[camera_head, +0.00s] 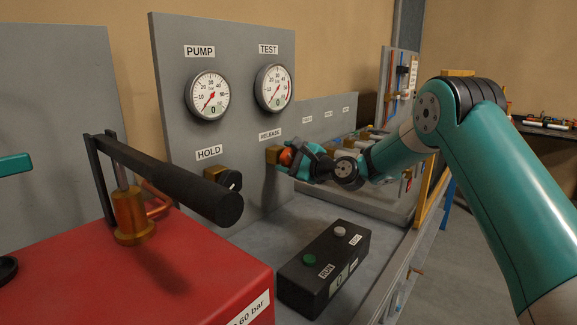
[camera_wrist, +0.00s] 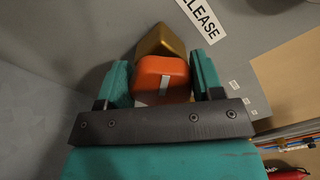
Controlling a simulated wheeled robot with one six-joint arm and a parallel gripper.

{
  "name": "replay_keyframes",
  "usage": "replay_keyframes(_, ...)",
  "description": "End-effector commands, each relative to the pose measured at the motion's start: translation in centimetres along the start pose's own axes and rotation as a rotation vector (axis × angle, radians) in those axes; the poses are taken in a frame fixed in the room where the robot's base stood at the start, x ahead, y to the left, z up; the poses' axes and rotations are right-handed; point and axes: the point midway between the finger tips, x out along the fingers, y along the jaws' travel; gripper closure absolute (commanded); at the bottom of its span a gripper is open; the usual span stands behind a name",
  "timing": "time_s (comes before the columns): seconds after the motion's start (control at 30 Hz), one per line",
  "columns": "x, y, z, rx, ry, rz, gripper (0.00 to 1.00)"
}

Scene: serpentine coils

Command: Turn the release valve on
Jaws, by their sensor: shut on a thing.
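The release valve shows an orange knob (camera_head: 286,157) on a brass body (camera_head: 272,154), below the RELEASE label (camera_head: 270,134) on the grey panel. In the wrist view the orange knob (camera_wrist: 163,75) has a white mark on its face, and the brass body (camera_wrist: 160,42) lies behind it. My gripper (camera_head: 292,160) reaches the valve from the right. In the wrist view its teal fingers (camera_wrist: 163,82) are on both sides of the knob, shut on it. Part of the knob is hidden by my gripper.
The HOLD valve (camera_head: 231,180) with a black knob is left of it. The PUMP gauge (camera_head: 208,96) and TEST gauge (camera_head: 273,88) are above. A black pump handle (camera_head: 170,178) over a red tank (camera_head: 200,262) is at front left. A black button box (camera_head: 323,270) lies below my gripper.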

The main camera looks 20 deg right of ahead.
Motion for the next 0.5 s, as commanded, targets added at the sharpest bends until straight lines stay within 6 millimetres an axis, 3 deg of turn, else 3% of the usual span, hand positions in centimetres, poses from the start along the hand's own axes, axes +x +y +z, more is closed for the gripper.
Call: replay_keyframes(0.5, -0.04, 0.86, -0.44, -0.492, 0.001, 0.001, 0.63)
